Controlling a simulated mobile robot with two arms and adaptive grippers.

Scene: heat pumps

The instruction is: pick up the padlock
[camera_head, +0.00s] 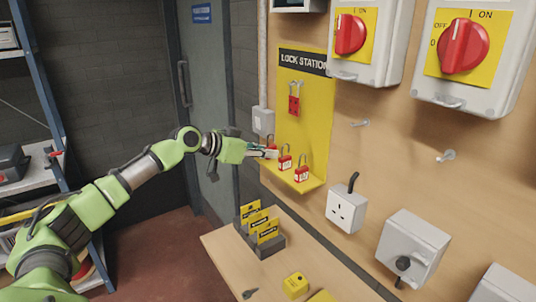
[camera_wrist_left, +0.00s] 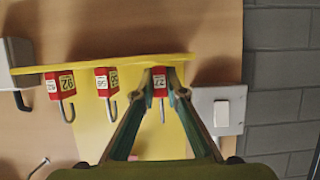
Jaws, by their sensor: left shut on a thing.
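My left gripper (camera_head: 270,152) reaches to the left end of the yellow lock station shelf (camera_head: 313,184). In the left wrist view, which is upside down, its fingers (camera_wrist_left: 160,82) are shut on a red padlock (camera_wrist_left: 160,85) with a white label. The held padlock is at the shelf edge; I cannot tell whether it still touches the shelf. Two more red padlocks stand beside it, a middle one (camera_head: 284,162) and an outer one (camera_head: 301,173). They also show in the wrist view as the middle padlock (camera_wrist_left: 106,79) and outer padlock (camera_wrist_left: 59,84). My right gripper is not in view.
A red hasp (camera_head: 294,104) hangs on the yellow board above the shelf. A light switch (camera_head: 263,120) is close to the left of it. Below stands a wooden table (camera_head: 223,240) with a tag holder (camera_head: 266,246) and a yellow block (camera_head: 295,286).

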